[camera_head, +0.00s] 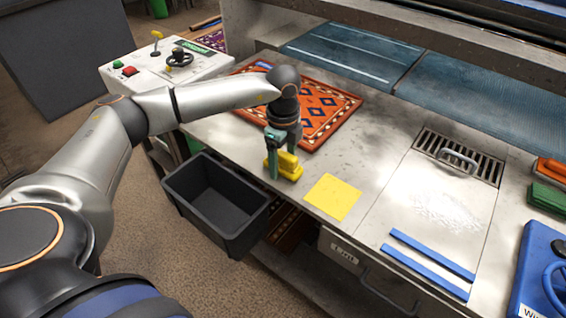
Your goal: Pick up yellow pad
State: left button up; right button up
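A yellow block-shaped pad (290,169) with a raised upper part stands near the front edge of the metal worktop. My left gripper (281,156) reaches down over it, with one dark green finger in front of its left side. The other finger is partly hidden, so I cannot tell whether the gripper is shut on the pad. The pad appears to rest on the worktop. A flat yellow square (333,197) lies on the worktop just right of the pad. My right gripper is not in view.
A patterned orange rug (335,108) lies behind the gripper. A black bin (215,205) hangs below the front edge. To the right are blue strips (428,263), a drain grate (483,166), green pads (547,197) and a blue container (540,275). A control box (165,65) stands at the back left.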

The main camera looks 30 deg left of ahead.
pick_arm(q)
grip_shut()
dwell(0.4)
jog(key=shift+r, duration=0.15)
jog(key=shift+w+r, duration=0.1)
jog(key=shift+r, duration=0.45)
jog(key=s+d+r+b, duration=0.1)
jog(key=s+d+r, duration=0.1)
jog(key=s+r, duration=0.9)
jog(key=s, duration=0.3)
jog(key=shift+r+b, duration=0.35)
jog(key=shift+b, duration=0.05)
